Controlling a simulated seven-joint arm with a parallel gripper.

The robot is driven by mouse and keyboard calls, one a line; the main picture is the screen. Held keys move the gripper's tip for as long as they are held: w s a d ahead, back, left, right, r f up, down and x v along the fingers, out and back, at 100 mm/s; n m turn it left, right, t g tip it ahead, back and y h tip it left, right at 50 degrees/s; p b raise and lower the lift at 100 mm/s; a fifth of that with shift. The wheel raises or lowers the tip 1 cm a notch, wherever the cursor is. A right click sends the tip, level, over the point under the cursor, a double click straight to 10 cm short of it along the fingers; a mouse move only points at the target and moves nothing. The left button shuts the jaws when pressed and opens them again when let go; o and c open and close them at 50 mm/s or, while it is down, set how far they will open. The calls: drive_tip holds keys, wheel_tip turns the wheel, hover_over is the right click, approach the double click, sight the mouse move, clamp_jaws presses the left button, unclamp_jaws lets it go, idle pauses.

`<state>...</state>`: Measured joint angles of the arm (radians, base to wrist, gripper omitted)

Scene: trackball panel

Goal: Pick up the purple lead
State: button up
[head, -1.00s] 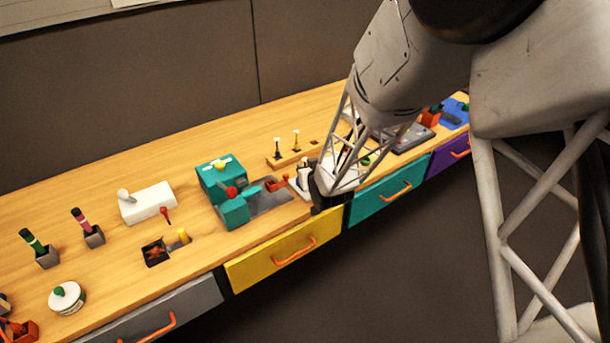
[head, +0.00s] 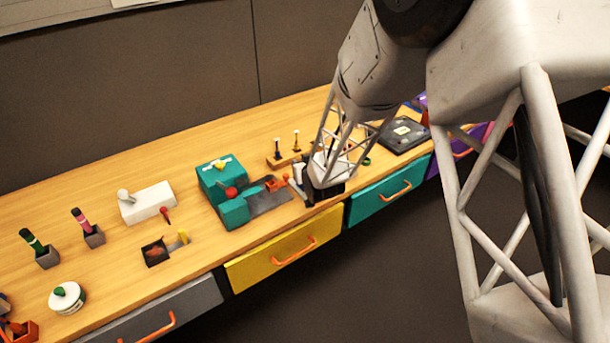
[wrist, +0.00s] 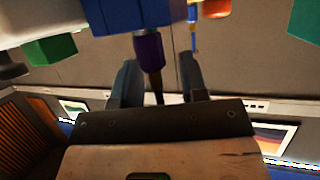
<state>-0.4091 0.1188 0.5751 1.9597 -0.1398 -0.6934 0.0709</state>
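In the wrist view a purple piece, which looks like the purple lead (wrist: 149,50), juts from a blue block (wrist: 135,14) and narrows to a thin dark end. My gripper's two fingers (wrist: 160,78) stand apart, one on each side of the purple piece. Gaps show beside it, mainly on the right, so my gripper looks open. In the head view my gripper (head: 322,190) is low over the bench's front edge, above the yellow and teal drawers. I cannot make out the purple lead there; my gripper and arm cover that area.
A teal device (head: 222,183) with a red knob stands just left of my gripper. A small wooden stand (head: 284,161) with upright pieces is behind it. A dark flat panel (head: 402,135) lies to the right. In the wrist view a green block (wrist: 50,48) is at the left.

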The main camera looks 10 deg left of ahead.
clamp_jaws()
idle(0.3)
drive_tip(key=shift+r, duration=0.1)
drive_tip(key=shift+r, duration=0.7)
wheel_tip(320, 180, up, 2)
drive_tip(key=s+d, duration=0.3)
drive_tip(key=s, duration=0.4)
drive_tip(key=s+d+r, duration=0.1)
drive_tip(key=s+d, duration=0.2)
drive_tip(key=s, duration=0.4)
drive_tip(key=shift+s+d+r, duration=0.2)
drive_tip(key=shift+s+d, duration=0.1)
drive_tip(key=shift+s, duration=0.05)
